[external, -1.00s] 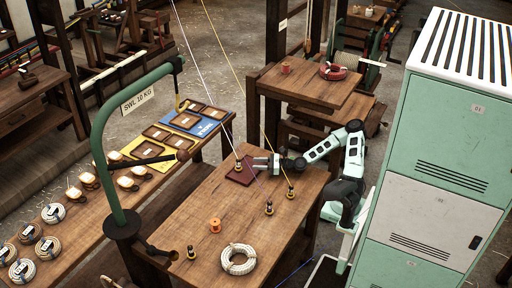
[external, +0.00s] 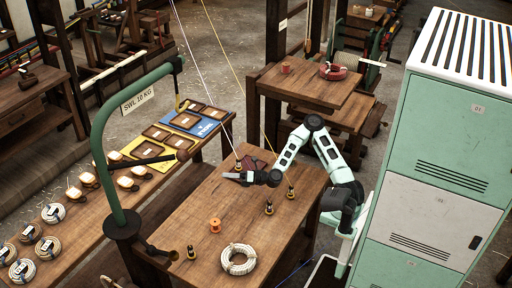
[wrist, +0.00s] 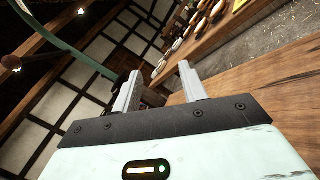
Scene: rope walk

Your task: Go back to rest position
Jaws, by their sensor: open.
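My gripper (external: 229,175) is above the far part of the wooden table, close to the dark red mat and the small brass-and-black bobbin (external: 238,165) in the external view. In the wrist view my gripper (wrist: 163,92) has its two fingers apart with nothing between them. My arm is bent upward at the elbow. The dark red mat (external: 262,163) is partly hidden behind the gripper.
The wooden table (external: 205,205) also holds an orange spool (external: 214,225), a white rope coil (external: 238,259) and several small dark bobbins. A green hook stand (external: 105,160) rises at the left. A mint cabinet (external: 430,150) stands at the right.

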